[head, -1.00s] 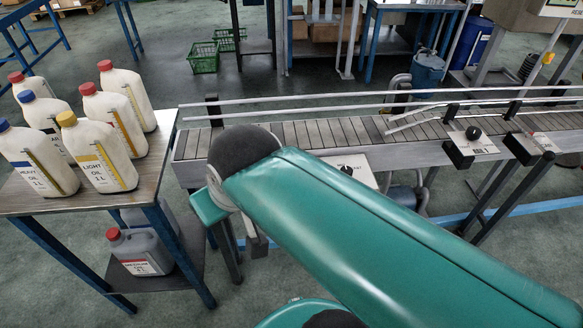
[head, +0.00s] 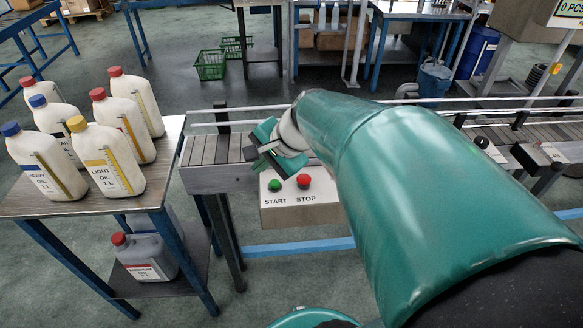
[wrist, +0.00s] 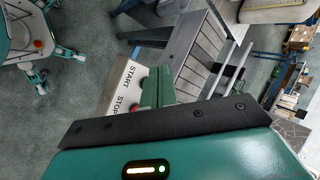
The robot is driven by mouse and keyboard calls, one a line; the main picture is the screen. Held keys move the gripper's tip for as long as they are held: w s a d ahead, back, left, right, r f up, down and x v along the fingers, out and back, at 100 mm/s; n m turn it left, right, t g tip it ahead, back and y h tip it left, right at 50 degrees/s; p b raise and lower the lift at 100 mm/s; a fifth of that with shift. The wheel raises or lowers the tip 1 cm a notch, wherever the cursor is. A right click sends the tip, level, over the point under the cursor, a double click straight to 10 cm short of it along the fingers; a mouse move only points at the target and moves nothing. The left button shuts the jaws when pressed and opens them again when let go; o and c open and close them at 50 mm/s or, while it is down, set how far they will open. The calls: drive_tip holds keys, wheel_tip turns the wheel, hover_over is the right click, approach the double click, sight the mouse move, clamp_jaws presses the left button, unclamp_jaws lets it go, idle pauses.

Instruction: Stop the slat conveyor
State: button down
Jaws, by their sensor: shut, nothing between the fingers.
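The control box (head: 290,214) hangs at the front side of the slat conveyor (head: 212,148). It carries a green START button (head: 275,185) and a red STOP button (head: 303,181). My gripper (wrist: 158,86) is shut and empty, its green fingers pressed together. In the head view my gripper is just above and behind the two buttons, apart from them as far as I can tell. In the wrist view the box (wrist: 116,91) lies left of the fingers, and the red button (wrist: 135,108) shows close beside them. My arm hides the middle of the conveyor.
A table (head: 150,192) at the left holds several white oil bottles (head: 107,160), with a grey jug (head: 147,256) on its lower shelf. A rail (head: 230,122) runs along the conveyor. Green baskets (head: 211,66) stand on the floor behind. The floor before the box is clear.

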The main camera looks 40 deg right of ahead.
sight(307, 180)
drive_tip(key=d+f+m+t+h, duration=0.1)
drive_tip(key=d+f+m+t, duration=0.1)
drive_tip(key=d+m, duration=0.8)
drive_tip(key=d, duration=0.4)
drive_tip(key=shift+w+d+f, duration=0.35)
drive_tip(key=shift+f, duration=4.4)
drive_tip(key=shift+f, duration=0.4)
drive_tip(key=shift+f, duration=0.55)
drive_tip(key=shift+r, duration=0.95)
